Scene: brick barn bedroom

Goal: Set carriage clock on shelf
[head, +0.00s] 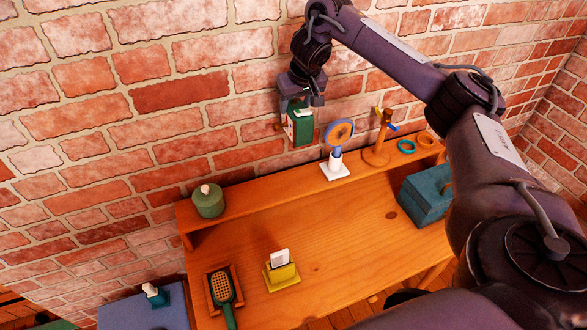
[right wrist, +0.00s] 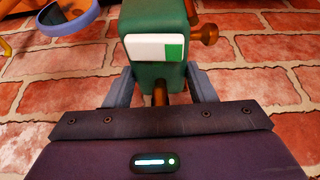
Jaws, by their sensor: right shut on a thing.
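The green carriage clock (head: 301,127) hangs in the air in front of the brick wall, above the raised back shelf (head: 270,182) of the wooden desk. My right gripper (head: 301,103) comes from above and is shut on the clock's top. In the right wrist view the clock (right wrist: 157,75) sits between the two grey fingers (right wrist: 158,88), with a white and green patch and a brown knob at its side. The clock is clear of the shelf. My left gripper is not in view.
On the shelf stand a green round pot (head: 208,203), a blue-rimmed round mirror (head: 340,133) on a white base, a wooden stand (head: 380,140) and rings (head: 407,146). A teal box (head: 425,195), yellow holder (head: 281,276) and hairbrush (head: 222,290) lie lower. The shelf between pot and mirror is bare.

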